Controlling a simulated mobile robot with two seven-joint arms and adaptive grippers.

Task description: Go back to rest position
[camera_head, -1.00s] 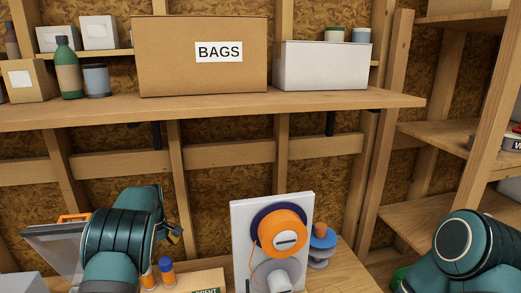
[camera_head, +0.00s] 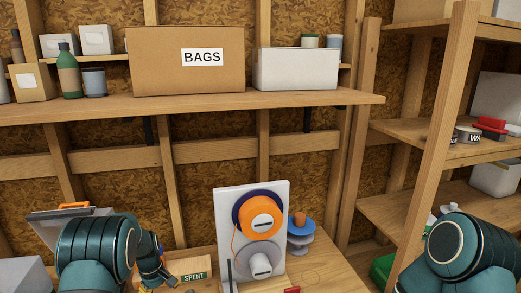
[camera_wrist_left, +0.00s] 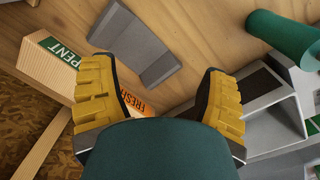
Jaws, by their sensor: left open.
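My left gripper (camera_head: 158,272) is low at the left of the head view, partly hidden by my own green arm. In the left wrist view its two yellow-padded fingers (camera_wrist_left: 160,103) are spread apart with nothing between them. The wooden box marked SPENT (camera_head: 188,271) is just right of it in the head view and at upper left in the wrist view. An orange FRESH label (camera_wrist_left: 137,102) shows partly behind the left finger. My right arm is at the lower right of the head view, its gripper out of sight.
A white panel with an orange spool (camera_head: 260,217) stands on the bench, a blue spool stack (camera_head: 300,232) beside it. Above is a shelf (camera_head: 200,104) with the BAGS box (camera_head: 185,75) and a white box (camera_head: 295,68). A wooden post (camera_head: 437,150) and side shelves stand right.

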